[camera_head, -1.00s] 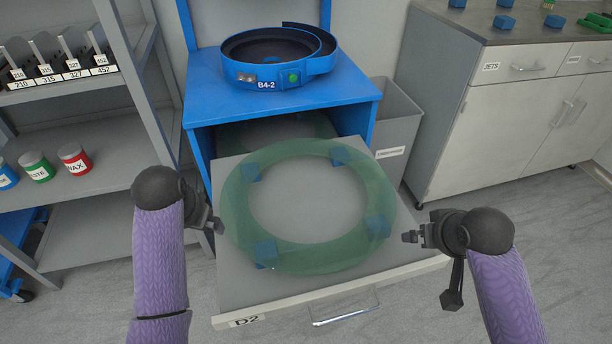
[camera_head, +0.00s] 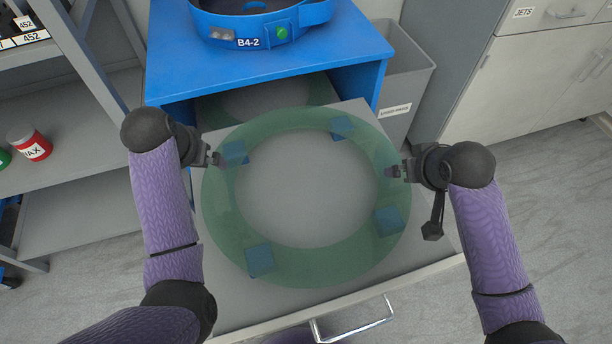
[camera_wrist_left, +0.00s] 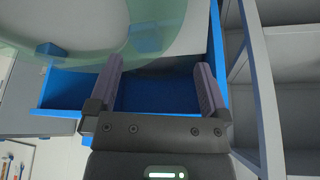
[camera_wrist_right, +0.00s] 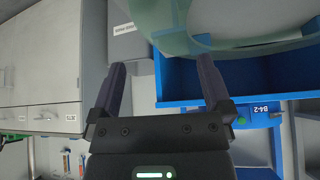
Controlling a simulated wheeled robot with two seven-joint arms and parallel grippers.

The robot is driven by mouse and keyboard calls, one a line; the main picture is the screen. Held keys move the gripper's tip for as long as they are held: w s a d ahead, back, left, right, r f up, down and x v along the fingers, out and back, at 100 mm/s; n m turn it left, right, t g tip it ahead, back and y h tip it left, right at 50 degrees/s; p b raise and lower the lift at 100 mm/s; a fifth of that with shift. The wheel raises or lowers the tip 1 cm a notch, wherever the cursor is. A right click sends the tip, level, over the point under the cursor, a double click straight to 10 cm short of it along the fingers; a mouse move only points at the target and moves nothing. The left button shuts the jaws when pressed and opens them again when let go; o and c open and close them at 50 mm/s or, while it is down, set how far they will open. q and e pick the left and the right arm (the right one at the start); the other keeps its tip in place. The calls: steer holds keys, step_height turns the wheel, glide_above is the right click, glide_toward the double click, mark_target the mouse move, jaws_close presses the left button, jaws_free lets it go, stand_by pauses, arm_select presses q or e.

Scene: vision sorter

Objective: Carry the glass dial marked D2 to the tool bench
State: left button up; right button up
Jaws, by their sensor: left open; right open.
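The glass dial (camera_head: 225,225) is a translucent green ring lying on the grey surface of the pulled-out drawer (camera_head: 300,200), with blue blocks at several points around it. My left gripper (camera_head: 214,158) is open at the ring's upper left edge, and my right gripper (camera_head: 394,171) is open at its right edge. The ring also shows at the upper left of the left wrist view (camera_wrist_left: 75,25) and the upper right of the right wrist view (camera_wrist_right: 158,22). Neither gripper visibly holds it. No D2 mark shows now, and no tool bench top is in view.
The blue stand (camera_head: 270,65) behind the drawer carries a blue bowl-shaped unit marked B4-2 (camera_head: 260,22). A grey bin (camera_head: 407,80) stands right of it, then a grey cabinet (camera_head: 530,85). Grey shelves (camera_head: 75,150) are at the left. Floor is clear at the right.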

mark_target(217, 172)
arm_select(q)
steer(key=x, duration=0.8)
steer(key=shift+f, duration=0.1)
arm_select(e)
steer(key=x, duration=0.8)
steer(key=shift+a+f, duration=0.1)
steer(key=shift+f, duration=0.05)
arm_select(q)
jaws_close()
arm_select(e)
jaws_close()
arm_select(q)
steer(key=shift+w+a, duration=0.1)
arm_select(e)
steer(key=shift+w, duration=0.1)
